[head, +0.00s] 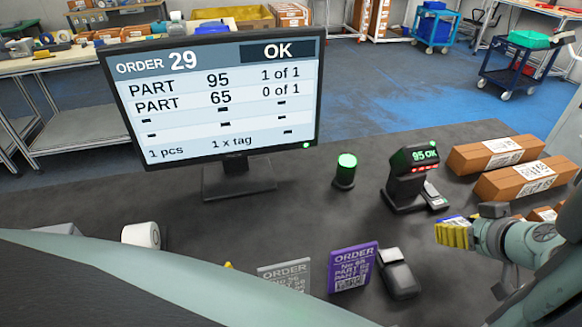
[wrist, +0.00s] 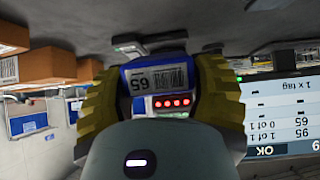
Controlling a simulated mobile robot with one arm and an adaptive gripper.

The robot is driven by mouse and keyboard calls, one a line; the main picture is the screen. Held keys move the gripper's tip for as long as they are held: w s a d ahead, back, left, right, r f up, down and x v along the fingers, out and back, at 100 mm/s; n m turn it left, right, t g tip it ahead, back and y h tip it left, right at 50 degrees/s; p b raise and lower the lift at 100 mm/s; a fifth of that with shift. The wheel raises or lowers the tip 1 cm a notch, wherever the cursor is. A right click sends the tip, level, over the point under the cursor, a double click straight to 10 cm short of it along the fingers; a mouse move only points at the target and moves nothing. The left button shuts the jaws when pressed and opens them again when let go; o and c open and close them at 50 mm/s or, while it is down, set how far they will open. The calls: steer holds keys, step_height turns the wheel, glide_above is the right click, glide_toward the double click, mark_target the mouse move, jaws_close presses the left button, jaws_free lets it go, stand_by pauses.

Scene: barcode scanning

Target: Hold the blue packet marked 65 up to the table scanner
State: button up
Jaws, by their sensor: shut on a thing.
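My gripper (head: 455,234) has yellow fingers and is shut on the blue packet, held above the table to the right of and nearer than the scanner. In the wrist view the blue packet (wrist: 158,77) sits between the fingers, its white barcode label and upside-down 65 facing that camera. In the head view only a little blue (head: 452,218) shows above the fingers. The black table scanner (head: 408,188) has a row of red lights and a green display reading 95 OK. Its red lights (wrist: 172,103) also show beyond the packet in the wrist view.
The monitor (head: 215,95) lists order 29: part 95 1 of 1, part 65 0 of 1, with OK. A green-lit button post (head: 346,172) stands left of the scanner. Cardboard boxes (head: 495,151) lie at right. A purple order card (head: 352,268) and a dark handheld device (head: 397,273) are in front.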

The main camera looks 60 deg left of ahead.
steer(key=shift+a+f, duration=0.3)
steer(key=shift+f, duration=0.2)
steer(key=shift+x, duration=2.8)
steer(key=d+f+p+v, duration=0.1)
steer(key=p+v, duration=0.4)
steer(key=v, duration=1.1)
steer(key=shift+d, duration=0.3)
steer(key=shift+w, duration=0.1)
